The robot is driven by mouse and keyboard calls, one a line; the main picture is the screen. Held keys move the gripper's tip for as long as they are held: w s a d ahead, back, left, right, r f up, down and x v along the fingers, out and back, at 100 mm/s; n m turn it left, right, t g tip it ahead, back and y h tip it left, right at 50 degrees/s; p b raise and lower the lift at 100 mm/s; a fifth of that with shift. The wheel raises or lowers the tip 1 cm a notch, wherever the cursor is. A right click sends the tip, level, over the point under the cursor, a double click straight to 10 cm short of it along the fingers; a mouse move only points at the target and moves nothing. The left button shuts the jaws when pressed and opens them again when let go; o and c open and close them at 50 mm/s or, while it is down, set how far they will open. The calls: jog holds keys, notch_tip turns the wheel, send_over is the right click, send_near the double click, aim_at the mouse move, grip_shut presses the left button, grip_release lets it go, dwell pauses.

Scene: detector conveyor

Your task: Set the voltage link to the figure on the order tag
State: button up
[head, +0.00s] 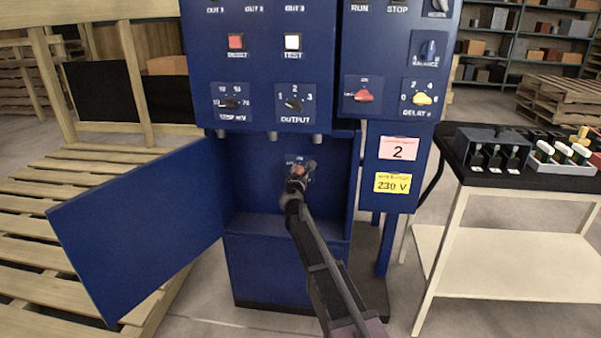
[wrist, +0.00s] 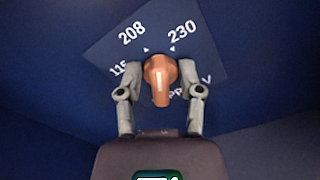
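The voltage link is an orange knob (wrist: 160,76) with a white line, on a tilted blue plate (wrist: 110,50) marked 115, 208 and 230. Its wide end lies up between the small marks at 208 and 230, its narrow end down; I cannot tell which figure it is set to. My gripper (wrist: 162,70) has one fingertip on each side of the knob, seemingly touching it. In the head view my gripper (head: 297,180) reaches into the open compartment and partly hides the knob. The yellow order tag (head: 392,183) reads 230 V.
The blue compartment door (head: 140,230) stands swung open to the left. A pink tag (head: 398,148) reading 2 is above the yellow one. Knobs and buttons fill the upper panel (head: 262,70). A trolley (head: 520,192) with parts stands at right, wooden pallets at left.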

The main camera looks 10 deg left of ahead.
grip_shut()
jog(key=shift+d+f+m, duration=0.15)
jog(key=shift+m, duration=2.85)
jog(key=o, duration=0.5)
grip_release()
jog(key=shift+o, duration=0.2)
